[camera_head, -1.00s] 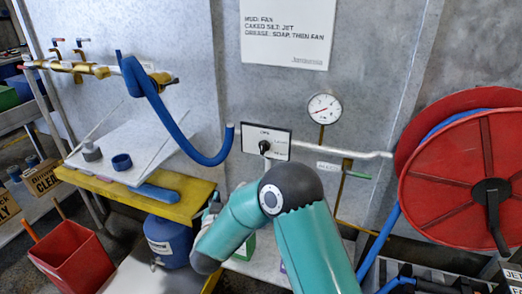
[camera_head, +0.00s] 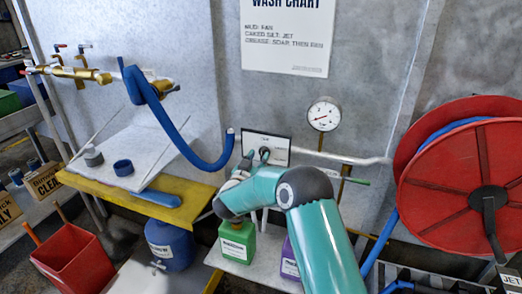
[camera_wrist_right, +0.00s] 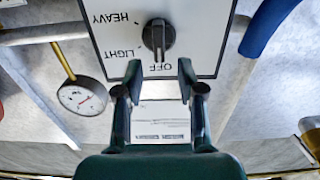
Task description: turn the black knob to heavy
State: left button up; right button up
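The black knob (camera_wrist_right: 158,38) sits on a white panel (camera_wrist_right: 205,25) marked OFF, LIGHT and HEAVY. In the right wrist view, its long grip lines up with OFF. The panel also shows on the grey wall in the head view (camera_head: 280,143), where my gripper partly covers the knob. My right gripper (camera_wrist_right: 158,72) is open and empty. Its two fingers are spread wider than the knob, just short of it in the wrist view, and appear apart from it. In the head view my right gripper (camera_head: 254,158) is in front of the panel. My left gripper is not in view.
A pressure gauge (camera_head: 323,114) and a grey pipe (camera_head: 345,158) are right of the panel. A blue hose (camera_head: 190,150) hangs to its left. A green jug (camera_head: 237,242) stands below. A red hose reel (camera_head: 450,185) is at the right.

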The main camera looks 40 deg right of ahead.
aim_at(262, 151)
jog(key=shift+x, duration=1.75)
jog(key=shift+s+r, duration=0.1)
grip_shut()
